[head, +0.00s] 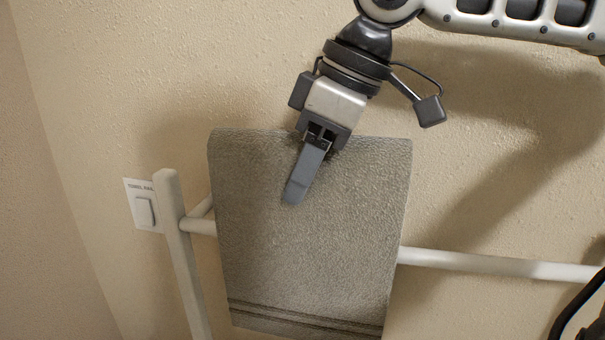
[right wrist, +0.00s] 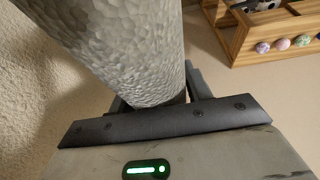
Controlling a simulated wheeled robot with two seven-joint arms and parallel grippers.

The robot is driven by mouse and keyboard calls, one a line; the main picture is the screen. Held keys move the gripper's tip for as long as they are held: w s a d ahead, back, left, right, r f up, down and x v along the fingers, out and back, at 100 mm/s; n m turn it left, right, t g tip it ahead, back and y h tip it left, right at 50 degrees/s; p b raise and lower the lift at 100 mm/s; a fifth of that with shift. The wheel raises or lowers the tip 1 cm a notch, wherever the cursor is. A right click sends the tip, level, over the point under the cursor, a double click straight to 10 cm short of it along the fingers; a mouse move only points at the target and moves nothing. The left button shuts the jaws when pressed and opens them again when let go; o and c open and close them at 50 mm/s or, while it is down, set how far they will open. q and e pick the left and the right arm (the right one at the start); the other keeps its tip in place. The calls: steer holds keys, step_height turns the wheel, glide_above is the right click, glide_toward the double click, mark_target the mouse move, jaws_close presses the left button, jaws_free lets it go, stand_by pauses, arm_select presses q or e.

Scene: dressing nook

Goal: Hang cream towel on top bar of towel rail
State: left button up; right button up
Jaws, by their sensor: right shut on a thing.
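A towel (head: 310,235), grey-beige in this light with dark stripes near its lower edge, hangs from my right gripper (head: 305,175). The gripper points down and is shut on the towel's top edge, with one finger showing on the near face. The towel rail is pale: its left post (head: 178,250) and top bar (head: 500,265) show. The towel's top edge is above the bar, and its near face covers part of the bar. Whether any towel hangs behind the bar is hidden. In the right wrist view the towel (right wrist: 125,45) rises from the jaws. My left gripper is out of view.
A white switch plate (head: 143,205) is on the wall left of the post. The textured wall (head: 480,190) is close behind the rail. The bar right of the towel is bare. A wooden rack (right wrist: 240,40) with coloured balls shows in the right wrist view.

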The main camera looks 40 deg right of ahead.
mark_target(307, 253)
step_height(307, 253, down, 2)
steer(key=shift+f+b, duration=0.1)
steer(key=shift+b, duration=0.4)
steer(key=shift+f+b, duration=0.6)
steer(key=shift+f, duration=1.05)
steer(key=shift+f+b, duration=0.5)
steer(key=shift+f, duration=0.85)
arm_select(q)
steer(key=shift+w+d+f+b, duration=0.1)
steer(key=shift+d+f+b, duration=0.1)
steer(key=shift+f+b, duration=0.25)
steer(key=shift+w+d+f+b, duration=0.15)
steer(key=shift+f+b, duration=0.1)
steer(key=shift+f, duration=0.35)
arm_select(e)
steer(key=shift+f, duration=1.8)
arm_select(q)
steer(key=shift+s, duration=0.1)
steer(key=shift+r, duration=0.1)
arm_select(e)
steer(key=o, duration=1.4)
